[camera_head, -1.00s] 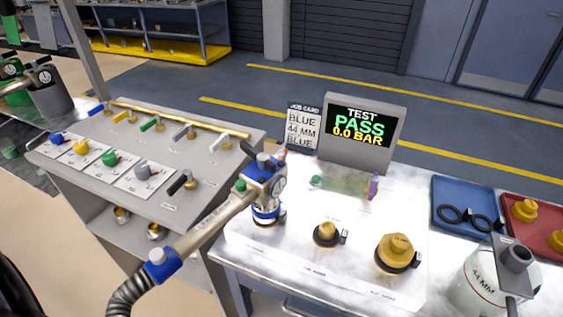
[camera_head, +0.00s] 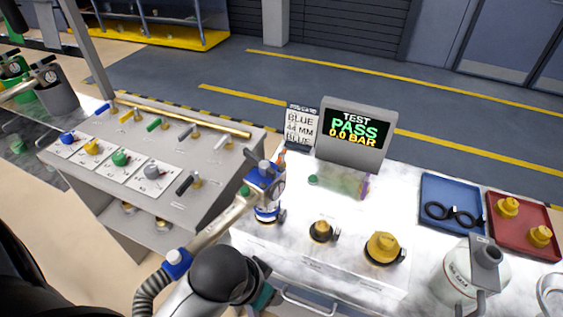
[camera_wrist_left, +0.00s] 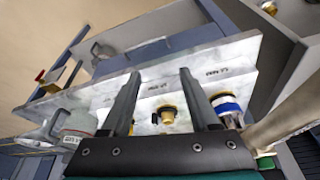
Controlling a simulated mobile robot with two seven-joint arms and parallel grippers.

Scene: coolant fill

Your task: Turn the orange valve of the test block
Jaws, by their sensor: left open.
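A small orange-red part (camera_head: 281,157) shows behind the top of the blue coupling (camera_head: 266,172); I cannot tell surely whether it is the orange valve. The coupling, with a hose handle, stands upright on the blue-ringed port at the left of the bench. My left arm reaches in from the bottom in the head view, in front of the bench edge; its fingertips are not clear there. In the left wrist view my left gripper (camera_wrist_left: 158,72) is open and empty, its fingers framing a brass cap (camera_wrist_left: 168,115) beyond them. My right gripper is not in view.
A display (camera_head: 357,135) reads TEST PASS 0.0 BAR, beside a job card (camera_head: 301,127). Two brass caps (camera_head: 321,231) (camera_head: 383,247), a blue tray (camera_head: 440,190), a red tray (camera_head: 520,238) and a canister (camera_head: 470,275) stand on the bench. A valve panel (camera_head: 215,145) is at left.

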